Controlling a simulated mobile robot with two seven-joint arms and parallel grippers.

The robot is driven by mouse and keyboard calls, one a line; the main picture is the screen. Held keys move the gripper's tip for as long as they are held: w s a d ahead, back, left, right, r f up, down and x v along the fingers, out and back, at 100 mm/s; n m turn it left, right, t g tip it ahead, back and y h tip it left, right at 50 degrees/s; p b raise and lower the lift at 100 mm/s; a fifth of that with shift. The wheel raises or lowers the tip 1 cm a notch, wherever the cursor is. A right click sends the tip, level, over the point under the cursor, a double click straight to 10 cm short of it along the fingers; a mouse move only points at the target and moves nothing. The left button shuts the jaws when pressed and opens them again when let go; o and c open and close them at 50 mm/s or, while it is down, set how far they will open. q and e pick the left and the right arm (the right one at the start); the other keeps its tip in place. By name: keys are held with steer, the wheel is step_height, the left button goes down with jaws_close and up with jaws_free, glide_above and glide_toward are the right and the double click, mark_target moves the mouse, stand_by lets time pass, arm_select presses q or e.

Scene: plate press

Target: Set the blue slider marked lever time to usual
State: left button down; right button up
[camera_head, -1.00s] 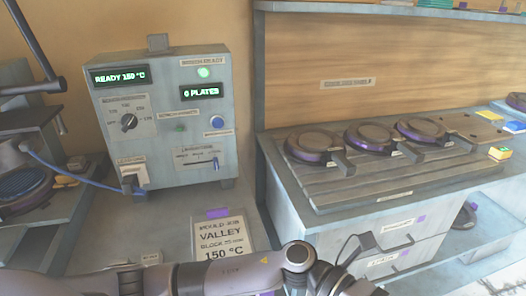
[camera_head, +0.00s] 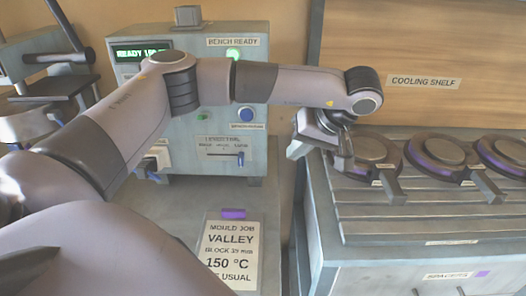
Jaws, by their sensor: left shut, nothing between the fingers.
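The lever time slider (camera_head: 241,158) is a small blue knob on a horizontal track low on the front of the grey control box (camera_head: 185,185). It stands toward the right end of its track, under small labels too blurred to read surely. My left arm reaches in from the left, across the upper front of the box. My left gripper (camera_head: 344,163) is shut and empty, pointing down right of the box, by the front left of the cooling shelf. It is apart from the slider. My right gripper is out of view.
A job card (camera_head: 231,250) reads valley, 150 °C and usual. A blue button (camera_head: 246,115) sits above the slider. Several round moulds with handles, one of them a dark mould (camera_head: 440,152), lie on the cooling shelf (camera_head: 400,228). My arm hides the dial.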

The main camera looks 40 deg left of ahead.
mark_target(241, 159)
arm_select(q)
steer(key=s+a+f, duration=0.2)
steer(key=a+f, duration=0.4)
steer(key=a, duration=0.4)
steer(key=shift+s+a+f+y, duration=0.15)
steer(key=shift+a+y, duration=0.15)
steer(key=shift+y, duration=0.1)
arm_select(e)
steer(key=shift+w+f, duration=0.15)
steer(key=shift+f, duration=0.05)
